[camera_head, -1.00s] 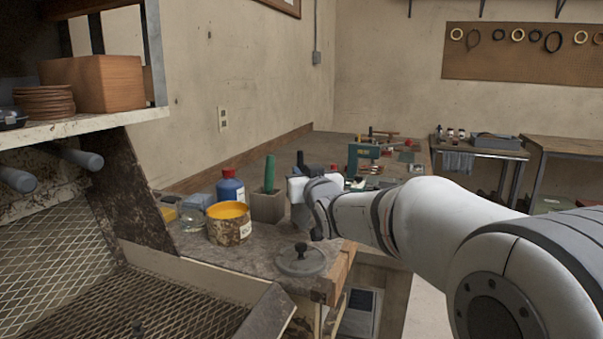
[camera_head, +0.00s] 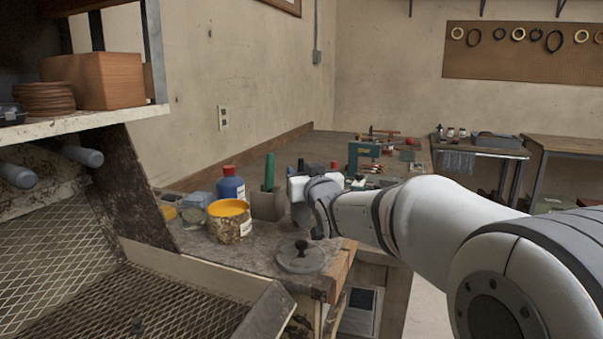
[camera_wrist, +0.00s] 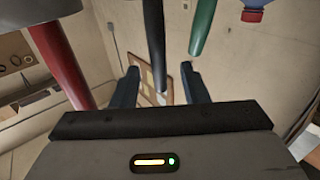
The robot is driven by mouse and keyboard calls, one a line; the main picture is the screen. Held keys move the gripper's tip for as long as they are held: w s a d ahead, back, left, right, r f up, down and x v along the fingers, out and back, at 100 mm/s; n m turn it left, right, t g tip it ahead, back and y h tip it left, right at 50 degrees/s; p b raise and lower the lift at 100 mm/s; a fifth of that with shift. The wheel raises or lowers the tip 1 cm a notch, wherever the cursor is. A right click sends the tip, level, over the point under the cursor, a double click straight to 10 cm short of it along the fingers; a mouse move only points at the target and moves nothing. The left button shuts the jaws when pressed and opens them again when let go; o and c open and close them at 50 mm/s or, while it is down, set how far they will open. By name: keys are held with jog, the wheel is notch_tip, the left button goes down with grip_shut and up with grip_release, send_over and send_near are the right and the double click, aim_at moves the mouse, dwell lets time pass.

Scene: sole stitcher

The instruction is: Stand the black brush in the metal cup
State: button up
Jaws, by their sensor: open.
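In the wrist view, a long black handle (camera_wrist: 154,40), which looks like the black brush, stands between the two open fingers of my gripper (camera_wrist: 161,80). There is a visible gap on each side of it. In the head view, my gripper (camera_head: 300,190) is over the bench, just right of a square grey-brown holder (camera_head: 267,207) with a green handle (camera_head: 269,172) standing in it. A dark tip (camera_head: 301,164) shows above my gripper. I cannot make out the metal cup for certain; my gripper and wrist hide part of the bench there.
In the wrist view, a red handle (camera_wrist: 58,62) is left of the fingers and a green handle (camera_wrist: 202,27) right. A blue bottle (camera_head: 230,188), a yellow-topped can (camera_head: 229,222) and a grey knobbed lid (camera_head: 301,258) crowd the near bench. Tools lie farther back.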

jog(key=v, duration=0.7)
jog(key=shift+s, duration=0.35)
jog(key=shift+d, duration=0.2)
jog(key=s+d+f+m+g+h+p, duration=0.1)
jog(key=s+d+f+g+p, duration=0.1)
jog(key=s+g+p, duration=0.3)
jog(key=s+d+f+m+g+h+p, duration=0.1)
jog(key=s+d+g+p, duration=0.4)
jog(key=s, duration=0.9)
jog(key=s+d+f+m+g+h+p, duration=0.1)
jog(key=s+d+f+g+h+p, duration=0.1)
jog(key=s+g+p, duration=0.3)
jog(key=s+d+f+p, duration=0.1)
jog(key=s+p, duration=0.1)
jog(key=s, duration=0.2)
jog(key=shift+s+d+f+h+p, duration=0.2)
jog(key=shift+s+d+h+p, duration=0.15)
jog(key=shift+h, duration=0.05)
